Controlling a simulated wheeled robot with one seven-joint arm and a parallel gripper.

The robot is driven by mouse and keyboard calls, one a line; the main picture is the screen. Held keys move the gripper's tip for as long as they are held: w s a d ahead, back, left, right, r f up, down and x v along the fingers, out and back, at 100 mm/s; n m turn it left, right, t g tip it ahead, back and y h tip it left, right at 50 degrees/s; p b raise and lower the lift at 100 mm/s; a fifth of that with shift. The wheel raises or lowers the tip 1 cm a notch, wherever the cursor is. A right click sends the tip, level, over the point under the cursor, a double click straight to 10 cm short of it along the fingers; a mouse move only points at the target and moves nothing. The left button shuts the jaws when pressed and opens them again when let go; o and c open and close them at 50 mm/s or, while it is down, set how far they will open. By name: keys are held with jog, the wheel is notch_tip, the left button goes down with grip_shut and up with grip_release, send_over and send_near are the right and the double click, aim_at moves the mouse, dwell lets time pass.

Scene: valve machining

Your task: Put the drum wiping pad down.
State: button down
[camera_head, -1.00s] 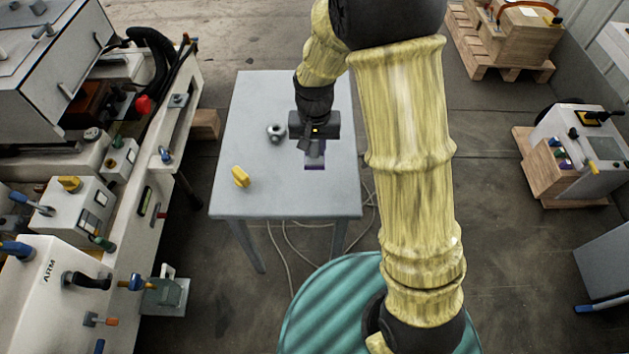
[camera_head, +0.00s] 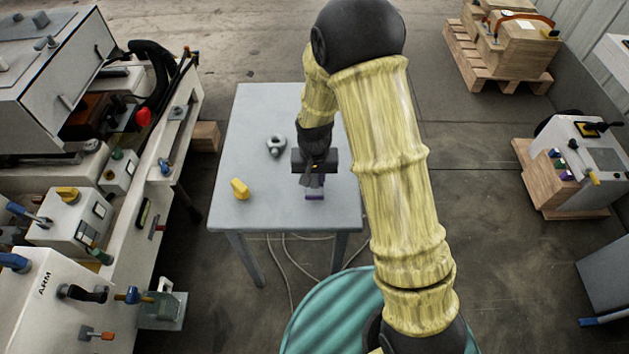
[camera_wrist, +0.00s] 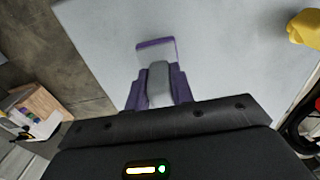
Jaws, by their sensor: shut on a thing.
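The drum wiping pad, purple and grey, is held below my gripper (camera_head: 313,180). In the head view only its purple lower part (camera_head: 315,197) shows, over the front right part of the grey table (camera_head: 250,120). In the wrist view the pad (camera_wrist: 155,47) has a purple edge and a grey middle piece between purple sides. My gripper is shut on it, pointing down. I cannot tell whether the pad touches the tabletop.
A yellow part (camera_head: 240,188) lies at the table's front left, and a grey ring-shaped fitting (camera_head: 277,146) lies farther back. The tabletop left of my gripper is mostly clear. A white machine bench (camera_head: 130,230) stands to the left, pallets (camera_head: 500,55) to the right.

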jog(key=shift+f, duration=0.75)
jog(key=shift+f, duration=0.2)
jog(key=c, duration=1.2)
grip_release()
notch_tip(320, 180, up, 11)
jog(key=shift+r+p, duration=0.2)
jog(key=shift+p, duration=0.35)
jog(key=shift+s+r, duration=0.15)
jog(key=shift+r, duration=0.35)
